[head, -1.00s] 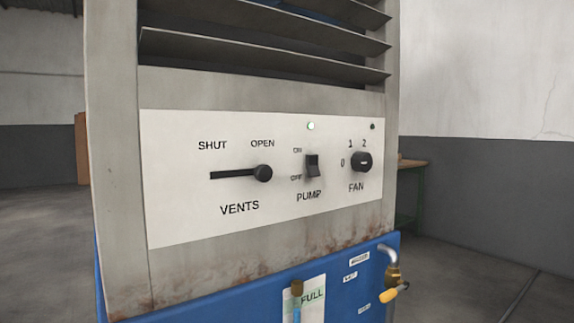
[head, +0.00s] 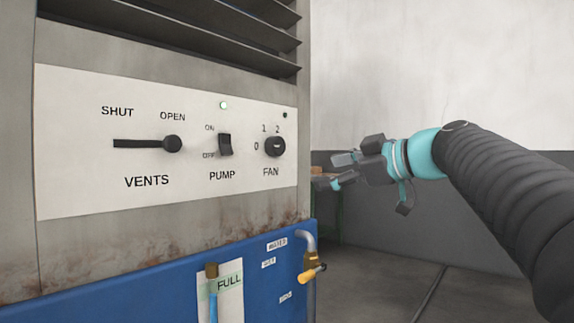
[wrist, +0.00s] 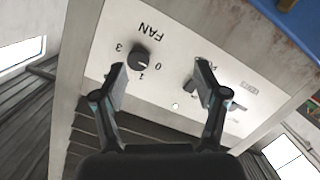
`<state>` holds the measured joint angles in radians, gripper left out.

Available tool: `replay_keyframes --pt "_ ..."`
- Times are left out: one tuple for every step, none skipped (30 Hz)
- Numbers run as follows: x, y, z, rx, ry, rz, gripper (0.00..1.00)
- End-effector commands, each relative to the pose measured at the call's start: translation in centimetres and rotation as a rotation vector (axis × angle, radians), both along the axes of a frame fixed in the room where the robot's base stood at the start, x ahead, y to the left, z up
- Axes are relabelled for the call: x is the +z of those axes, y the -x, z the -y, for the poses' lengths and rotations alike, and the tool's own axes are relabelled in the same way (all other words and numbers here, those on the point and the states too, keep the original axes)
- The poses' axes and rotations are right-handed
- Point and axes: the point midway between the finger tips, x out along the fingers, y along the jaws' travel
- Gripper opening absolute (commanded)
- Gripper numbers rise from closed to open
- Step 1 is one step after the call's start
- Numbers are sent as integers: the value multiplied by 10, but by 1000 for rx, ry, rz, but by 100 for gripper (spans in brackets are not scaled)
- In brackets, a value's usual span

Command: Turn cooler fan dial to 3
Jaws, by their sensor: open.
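The black round fan dial (head: 274,146) is at the right of the cooler's white control panel (head: 80,190), above the word FAN. The marks 0, 1 and 2 show around it in the head view. In the wrist view the dial (wrist: 140,58) stands beside the left fingertip, with 3, 0 and 1 readable around it. I cannot tell for sure which mark its pointer faces. My gripper (head: 338,171) is open and empty, right of the panel in the head view. In the wrist view my gripper (wrist: 160,75) has its fingers spread wide, the dial nearer the left one.
The pump switch (head: 225,145) is left of the dial; in the wrist view it is partly behind the right finger. The vents slider (head: 172,144) sits at OPEN. A brass tap (head: 311,266) sticks out below. Louvres are above the panel.

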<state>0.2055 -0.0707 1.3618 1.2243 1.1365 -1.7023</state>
Motion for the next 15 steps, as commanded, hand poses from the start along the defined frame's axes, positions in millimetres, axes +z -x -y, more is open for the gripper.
replay_keyframes --pt "9 -9 3 24 4 76 72" --pt "16 -12 4 37 6 119 72" --pt "25 -14 5 51 9 171 72" --pt "30 -16 5 60 12 204 72" --pt "35 -18 6 68 14 231 72" --pt "40 -19 6 76 17 260 72" --pt "43 -19 6 80 17 277 72" --pt "45 -20 6 83 18 290 72" --pt "47 -22 5 86 19 301 72" --pt "48 -23 4 87 20 305 72" --pt "49 -24 2 88 20 308 72" --pt "50 -26 -1 88 19 309 72" --pt "50 -28 -4 90 20 308 72" --pt "50 -30 -8 91 19 309 72" --pt "50 -34 -13 90 19 308 72"
